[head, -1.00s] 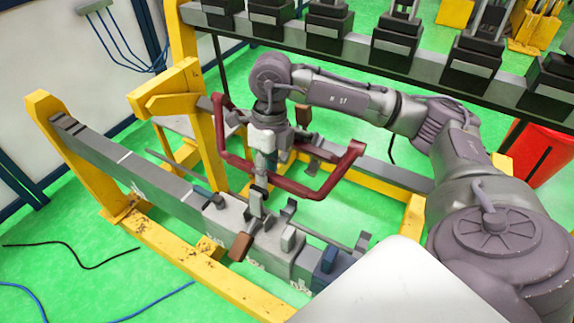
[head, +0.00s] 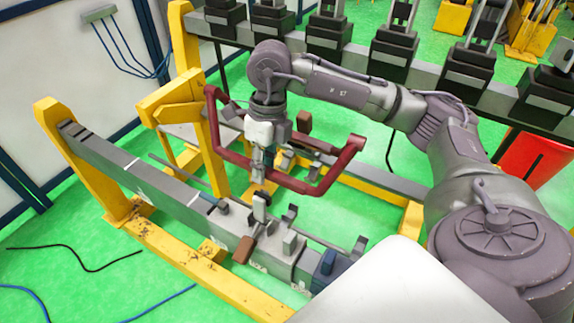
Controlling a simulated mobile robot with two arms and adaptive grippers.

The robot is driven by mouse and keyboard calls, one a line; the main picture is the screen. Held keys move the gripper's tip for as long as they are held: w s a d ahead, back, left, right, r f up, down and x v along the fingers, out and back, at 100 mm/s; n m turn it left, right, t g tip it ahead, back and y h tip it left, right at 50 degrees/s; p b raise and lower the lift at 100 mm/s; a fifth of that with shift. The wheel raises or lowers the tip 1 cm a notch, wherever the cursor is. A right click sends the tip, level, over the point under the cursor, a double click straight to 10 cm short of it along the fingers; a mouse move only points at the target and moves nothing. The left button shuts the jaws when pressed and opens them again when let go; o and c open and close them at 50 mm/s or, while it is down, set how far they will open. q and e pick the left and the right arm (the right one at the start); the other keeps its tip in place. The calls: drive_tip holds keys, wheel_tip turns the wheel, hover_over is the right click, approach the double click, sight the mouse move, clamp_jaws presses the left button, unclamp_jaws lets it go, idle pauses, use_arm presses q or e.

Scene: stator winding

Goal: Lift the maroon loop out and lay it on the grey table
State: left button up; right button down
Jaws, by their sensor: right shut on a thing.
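The maroon loop (head: 327,178) is a bent, open-looking tube frame, held in the air in the middle of the head view. My right gripper (head: 260,165) points down and is shut on the loop's near side, left of its middle. The loop hangs above the grey beam fixture (head: 160,190) with its clamps and blocks, apart from it as far as I can see. Part of the loop is hidden behind my gripper and wrist. My left gripper is not in view. I cannot make out for sure which surface is the grey table.
Yellow posts (head: 82,160) and a yellow rail (head: 185,255) frame the fixture. A rack at the back holds several black blocks (head: 398,50). A red bin (head: 535,155) stands at the right. Cables (head: 75,265) lie on the open green floor at the left.

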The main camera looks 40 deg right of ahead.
drive_tip(key=shift+r+p, duration=0.9)
drive_tip(key=shift+r, duration=0.75)
